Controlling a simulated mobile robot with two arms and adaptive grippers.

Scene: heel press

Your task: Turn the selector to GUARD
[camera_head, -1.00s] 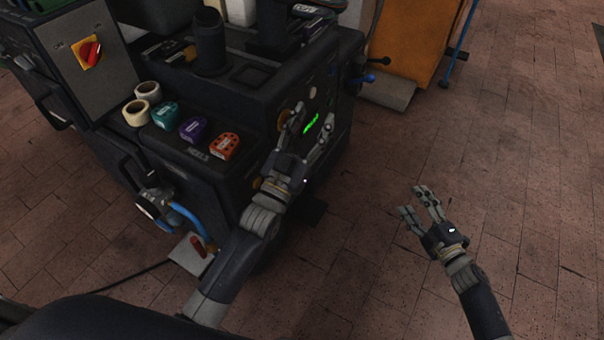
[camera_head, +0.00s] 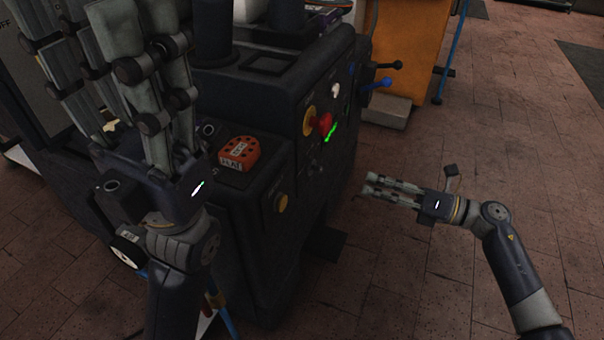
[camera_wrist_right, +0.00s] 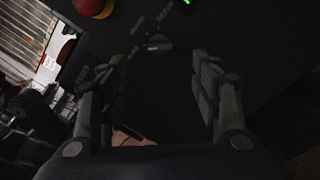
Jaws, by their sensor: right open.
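A dark selector knob (camera_wrist_right: 157,43) with small label text around it is on the black panel in the right wrist view. It shows small below the green display in the head view (camera_head: 315,166). I cannot read its setting. My right gripper (camera_wrist_right: 158,68) is open and empty, with a finger on either side of the knob's line and apart from it. In the head view my right gripper (camera_head: 400,182) is right of the machine's front panel, with clear space between. My left gripper (camera_head: 115,80) is large at the left, fingers up and spread, empty, hiding part of the machine.
A red button on a yellow ring (camera_head: 320,122) and a green display (camera_head: 330,132) are above the selector. A yellow button (camera_head: 280,202) is lower left. An orange block (camera_head: 239,153) sits on the ledge.

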